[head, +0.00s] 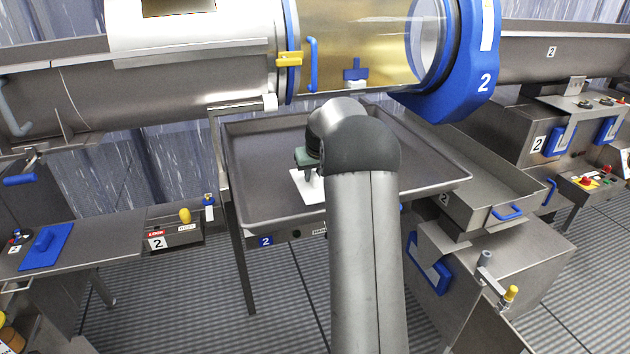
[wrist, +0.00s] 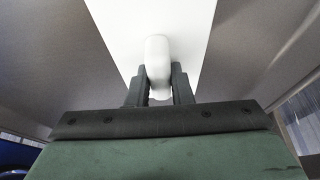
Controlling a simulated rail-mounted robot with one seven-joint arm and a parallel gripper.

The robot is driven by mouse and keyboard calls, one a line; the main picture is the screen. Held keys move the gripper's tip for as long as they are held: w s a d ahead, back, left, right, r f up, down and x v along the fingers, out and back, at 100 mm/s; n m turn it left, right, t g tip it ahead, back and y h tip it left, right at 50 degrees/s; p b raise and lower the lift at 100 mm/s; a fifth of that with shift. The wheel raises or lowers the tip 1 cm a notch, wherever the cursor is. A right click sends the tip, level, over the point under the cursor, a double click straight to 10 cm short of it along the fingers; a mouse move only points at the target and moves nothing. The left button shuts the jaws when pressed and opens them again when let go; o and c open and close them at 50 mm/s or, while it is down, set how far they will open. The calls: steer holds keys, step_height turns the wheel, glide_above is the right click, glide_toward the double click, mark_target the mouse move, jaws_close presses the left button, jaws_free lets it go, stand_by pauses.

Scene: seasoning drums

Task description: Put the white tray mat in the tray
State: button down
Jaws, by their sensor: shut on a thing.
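The white tray mat (head: 309,188) is a flat white piece, partly hidden behind my arm in the head view. In the wrist view the white tray mat (wrist: 196,30) spreads beyond the fingers, with a rounded white handle on it. My gripper (wrist: 160,88) is shut on that handle. In the head view my gripper (head: 308,172) is over the grey metal tray (head: 260,150), near its front edge. The mat is within the tray's outline; I cannot tell whether it rests on the tray floor.
A clear drum with a blue ring (head: 462,60) lies above the back of the tray. A smaller metal drawer (head: 490,190) with a blue handle stands at right. A blue pad (head: 46,246) lies on the left bench. The tray's left part is bare.

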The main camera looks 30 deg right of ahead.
mark_target(315, 184)
steer(key=shift+w+d+f, duration=0.2)
steer(key=shift+d+f, duration=0.15)
steer(key=shift+f, duration=1.65)
steer(key=shift+f, duration=0.2)
steer(key=c, duration=1.3)
jaws_free()
steer(key=shift+r, duration=0.1)
